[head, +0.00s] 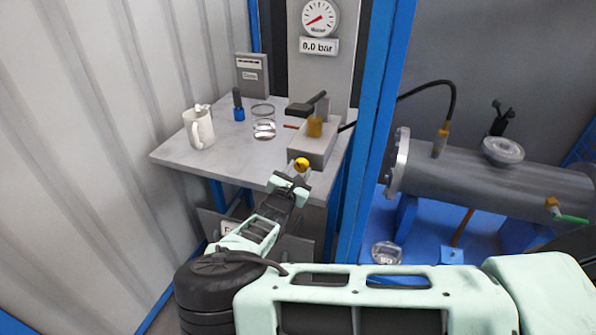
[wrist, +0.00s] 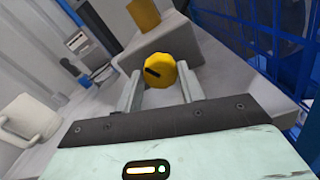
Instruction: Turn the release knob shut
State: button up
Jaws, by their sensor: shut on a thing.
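The release knob is a small yellow knob (head: 302,163) on the front of a grey pump block (head: 318,146) at the table's right front corner. It also shows in the wrist view as a yellow faceted knob (wrist: 160,71) with a black slanted mark on its face. My gripper (head: 298,172) reaches up to it from the front. In the wrist view, the two fingers of my gripper (wrist: 162,80) stand on either side of the knob and are shut on it. The knob's far side and its stem are hidden.
A white jug (head: 199,128), a glass (head: 263,128) and a blue-based tool (head: 238,106) stand on the grey table (head: 180,157). A gauge panel (head: 319,20) behind reads 0.0 bar. A blue post (head: 372,110) and a flanged steel shell (head: 480,177) are to the right.

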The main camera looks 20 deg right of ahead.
jog(key=m, duration=0.5)
jog(key=shift+m, duration=0.3)
dwell(0.4)
jog(key=o, duration=1)
jog(key=shift+s, duration=0.1)
jog(key=shift+c, duration=0.2)
jog(key=shift+f, duration=0.1)
jog(key=shift+d, duration=0.1)
